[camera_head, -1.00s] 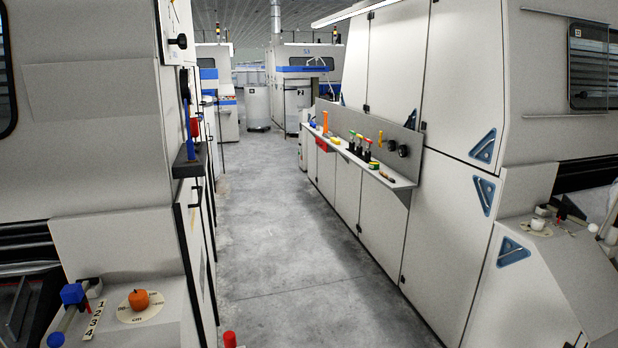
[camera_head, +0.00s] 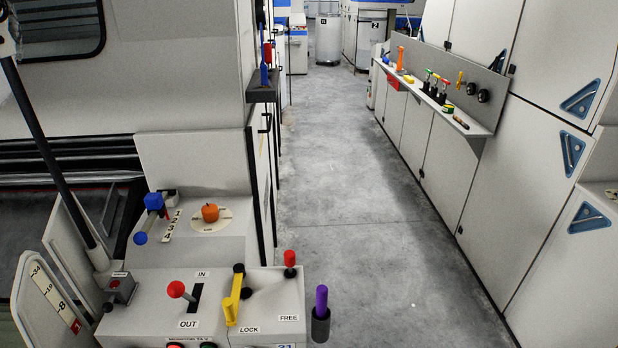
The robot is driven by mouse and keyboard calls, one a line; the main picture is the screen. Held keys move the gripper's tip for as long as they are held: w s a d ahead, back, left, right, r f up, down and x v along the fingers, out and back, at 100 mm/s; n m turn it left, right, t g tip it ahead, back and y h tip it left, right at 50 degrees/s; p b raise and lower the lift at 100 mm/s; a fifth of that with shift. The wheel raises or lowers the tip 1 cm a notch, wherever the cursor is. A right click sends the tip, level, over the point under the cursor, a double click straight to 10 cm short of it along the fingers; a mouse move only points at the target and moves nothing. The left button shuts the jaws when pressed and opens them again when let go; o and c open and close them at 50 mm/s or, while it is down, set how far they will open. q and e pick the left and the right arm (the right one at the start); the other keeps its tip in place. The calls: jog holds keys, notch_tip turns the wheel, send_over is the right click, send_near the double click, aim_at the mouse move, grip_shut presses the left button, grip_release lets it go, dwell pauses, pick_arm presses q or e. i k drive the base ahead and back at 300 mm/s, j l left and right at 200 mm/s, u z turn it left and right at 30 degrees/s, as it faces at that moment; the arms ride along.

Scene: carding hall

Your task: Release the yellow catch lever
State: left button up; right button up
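The yellow catch lever (camera_head: 236,298) stands on the light grey control panel (camera_head: 150,318) at the lower left of the head view. It has a black knob at its upper end, and its lower yellow end is beside the LOCK label (camera_head: 249,330). The FREE label (camera_head: 289,318) is to its right, below a red-topped knob (camera_head: 290,260). Neither of my grippers shows in the view.
A red ball lever (camera_head: 178,289) in an IN/OUT slot is left of the catch lever. A purple handle (camera_head: 321,300) stands right of it. An orange dial (camera_head: 210,212) is behind. The grey floor aisle (camera_head: 340,200) is clear, with a tool shelf (camera_head: 440,105) along its right side.

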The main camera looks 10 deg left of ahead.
aim_at(230, 305)
jog(key=u, duration=1)
